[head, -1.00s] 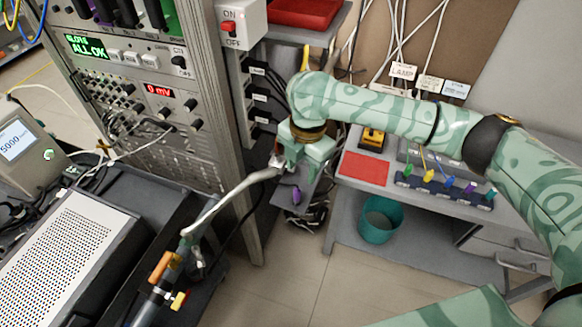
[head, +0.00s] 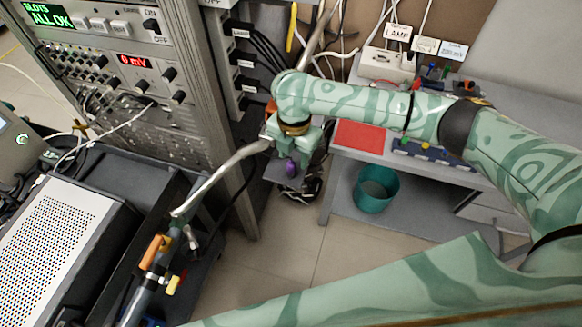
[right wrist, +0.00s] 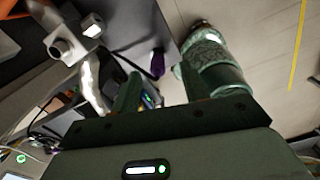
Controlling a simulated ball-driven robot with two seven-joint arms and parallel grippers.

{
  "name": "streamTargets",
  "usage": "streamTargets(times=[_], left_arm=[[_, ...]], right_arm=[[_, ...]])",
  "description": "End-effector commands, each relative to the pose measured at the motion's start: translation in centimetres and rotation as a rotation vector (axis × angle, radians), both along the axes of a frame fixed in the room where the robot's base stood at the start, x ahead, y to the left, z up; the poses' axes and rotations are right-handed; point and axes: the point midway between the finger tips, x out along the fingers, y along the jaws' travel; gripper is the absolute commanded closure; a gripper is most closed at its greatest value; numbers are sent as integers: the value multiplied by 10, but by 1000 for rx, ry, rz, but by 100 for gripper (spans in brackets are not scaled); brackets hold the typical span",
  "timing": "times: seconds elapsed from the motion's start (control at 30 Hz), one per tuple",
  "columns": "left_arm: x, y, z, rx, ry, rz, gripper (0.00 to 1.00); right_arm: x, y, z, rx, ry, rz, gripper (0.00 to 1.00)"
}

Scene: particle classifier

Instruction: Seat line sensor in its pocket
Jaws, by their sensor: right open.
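My right gripper (head: 293,148) is open and points down just above a small purple piece (head: 291,167) on a small grey shelf (head: 279,178) beside the rack. In the right wrist view the purple piece (right wrist: 157,62) shows between and beyond the fingertips (right wrist: 156,76), at the edge of a grey plate (right wrist: 185,18). I see no clear gap or contact between fingers and piece. Whether this piece is the line sensor I cannot tell, and I cannot make out its pocket. My left gripper is not in view.
An instrument rack (head: 150,100) stands close left of the gripper, with a pale bent pipe (head: 225,170) running beside it. A bench with a red mat (head: 360,136) is at right, a teal bin (head: 375,190) below it. Open floor (head: 280,245) lies in front.

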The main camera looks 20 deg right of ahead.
Motion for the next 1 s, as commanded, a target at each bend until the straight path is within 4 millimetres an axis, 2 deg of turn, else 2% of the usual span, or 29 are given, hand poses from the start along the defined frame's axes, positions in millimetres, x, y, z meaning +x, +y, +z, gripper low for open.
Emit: streamTargets(times=[0.03,0.2,0.43,0.47,0.6,1.0], left_arm=[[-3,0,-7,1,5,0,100],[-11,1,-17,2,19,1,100],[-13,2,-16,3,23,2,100],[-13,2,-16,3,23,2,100],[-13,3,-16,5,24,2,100],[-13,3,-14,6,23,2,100]], right_arm=[[-1,3,-12,0,4,0,55],[0,6,-39,-1,3,0,55],[0,6,-40,0,0,0,55],[0,6,-40,0,0,0,61],[0,6,-39,0,0,0,100],[1,5,-34,0,-1,0,100]])
